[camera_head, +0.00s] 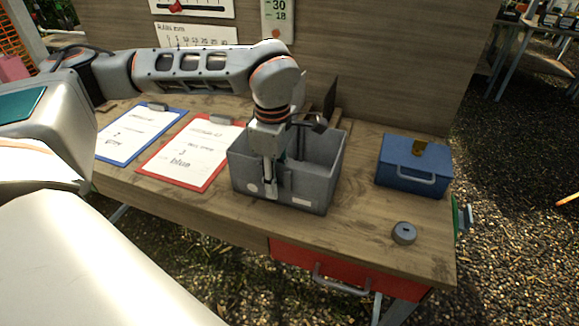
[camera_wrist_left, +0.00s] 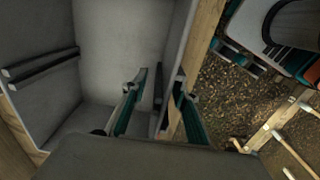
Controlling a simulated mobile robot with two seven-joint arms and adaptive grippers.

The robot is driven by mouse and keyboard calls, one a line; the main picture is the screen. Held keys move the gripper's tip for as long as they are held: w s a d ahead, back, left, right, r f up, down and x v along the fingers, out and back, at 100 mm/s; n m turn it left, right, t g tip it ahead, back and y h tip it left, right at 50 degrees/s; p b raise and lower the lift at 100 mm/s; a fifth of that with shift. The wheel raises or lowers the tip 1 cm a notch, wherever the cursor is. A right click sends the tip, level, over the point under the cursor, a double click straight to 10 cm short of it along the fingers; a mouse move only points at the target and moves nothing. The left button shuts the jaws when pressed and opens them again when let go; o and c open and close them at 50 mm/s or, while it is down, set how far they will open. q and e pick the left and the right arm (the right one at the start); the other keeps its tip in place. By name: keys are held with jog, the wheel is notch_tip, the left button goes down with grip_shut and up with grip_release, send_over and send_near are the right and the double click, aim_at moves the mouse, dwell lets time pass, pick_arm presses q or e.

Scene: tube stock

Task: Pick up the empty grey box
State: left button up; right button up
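The grey box (camera_head: 310,185) stands upright on the wooden table in the head view. In the left wrist view its bare grey inside (camera_wrist_left: 115,45) shows, with dark bars along the walls; I see nothing loose in the part that shows. My left gripper (camera_head: 270,187) reaches down at the box's near wall. In the left wrist view the two teal-sided fingers of the gripper (camera_wrist_left: 160,88) are spread, one inside the box and one outside, with the wall between them. I cannot see whether either finger touches the wall. My right gripper is not in view.
A blue case (camera_head: 412,170) with a handle and a dark round object (camera_head: 404,233) lie to the right of the box. A red clipboard (camera_head: 190,150) and a blue clipboard (camera_head: 137,135) lie to its left. A red drawer (camera_head: 345,270) is under the table's front edge. A board rises behind.

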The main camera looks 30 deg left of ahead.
pick_arm(q)
jog(key=shift+w+f, duration=0.1)
jog(key=shift+f, duration=1.3)
grip_shut()
jog(key=shift+r, duration=0.1)
